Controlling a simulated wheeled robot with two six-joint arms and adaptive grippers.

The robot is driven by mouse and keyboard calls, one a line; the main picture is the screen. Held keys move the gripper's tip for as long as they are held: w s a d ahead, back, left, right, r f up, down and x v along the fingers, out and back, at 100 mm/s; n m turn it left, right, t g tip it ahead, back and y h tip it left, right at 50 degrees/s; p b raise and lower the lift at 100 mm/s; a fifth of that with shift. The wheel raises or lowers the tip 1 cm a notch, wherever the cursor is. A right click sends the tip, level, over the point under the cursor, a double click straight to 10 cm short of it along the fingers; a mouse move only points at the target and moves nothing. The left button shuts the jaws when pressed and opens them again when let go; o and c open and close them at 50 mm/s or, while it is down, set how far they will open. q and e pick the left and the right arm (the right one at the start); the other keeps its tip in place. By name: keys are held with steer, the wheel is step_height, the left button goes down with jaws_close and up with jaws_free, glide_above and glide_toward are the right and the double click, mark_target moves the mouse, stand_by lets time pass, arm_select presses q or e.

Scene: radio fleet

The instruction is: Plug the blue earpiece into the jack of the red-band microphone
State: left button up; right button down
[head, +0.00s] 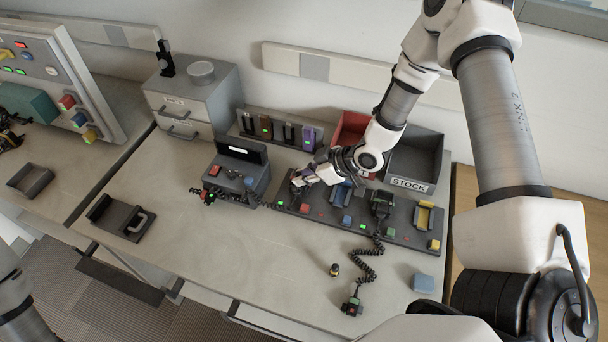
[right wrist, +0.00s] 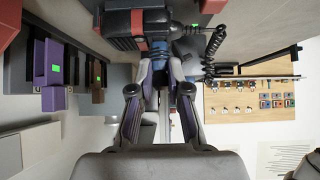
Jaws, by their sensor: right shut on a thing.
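My right gripper (head: 303,180) is low over the left end of the charger rack. In the right wrist view its fingers (right wrist: 172,82) are closed around a small dark and blue piece, seemingly the blue earpiece (right wrist: 158,48); the fingers partly hide it. Just beyond the fingertips is a dark ribbed body with red on it (right wrist: 128,22), and a coiled cord (right wrist: 216,42) runs beside it. My left gripper is not in view.
The tester (head: 238,175) stands left of the charger rack (head: 400,236). A green-marked microphone (head: 352,305) lies in front on a coiled cord. Radios stand in a rear rack (head: 280,130). A STOCK bin (head: 415,165) is behind.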

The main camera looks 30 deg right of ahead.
steer(key=shift+f, duration=0.1)
steer(key=c, duration=1)
jaws_free()
steer(key=shift+c, duration=0.2)
steer(key=v, duration=0.7)
steer(key=shift+d, duration=0.15)
